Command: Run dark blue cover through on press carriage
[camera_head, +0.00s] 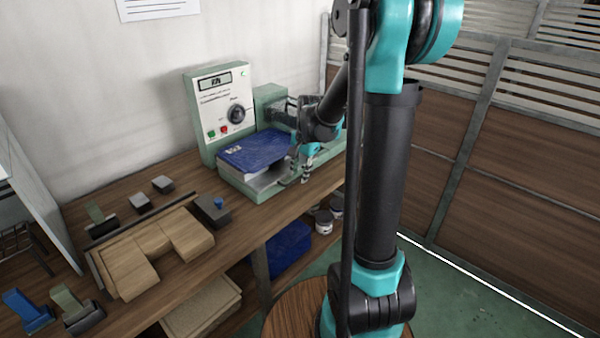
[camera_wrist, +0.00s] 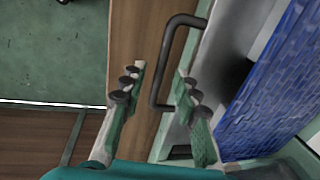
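The dark blue cover (camera_head: 254,149) lies flat on the pale press carriage (camera_head: 240,182), below the press's control panel. The cover also fills the right side of the wrist view (camera_wrist: 268,95), with a fine brick-like pattern. A black U-shaped handle (camera_wrist: 165,60) sticks out from the carriage's edge in the wrist view. My gripper (camera_head: 304,180) is at the right front end of the carriage. In the wrist view my gripper (camera_wrist: 160,78) is open, and the handle's long bar lies between its two fingers with gaps visible; I see no grip on it.
The press control panel (camera_head: 222,105) stands against the wall. A wooden fixture (camera_head: 150,250), small grey blocks and a box with a blue knob (camera_head: 212,210) occupy the bench's left. A blue bin (camera_head: 288,248) and jars (camera_head: 323,222) sit below. Green floor (camera_wrist: 50,50) lies beyond the bench edge.

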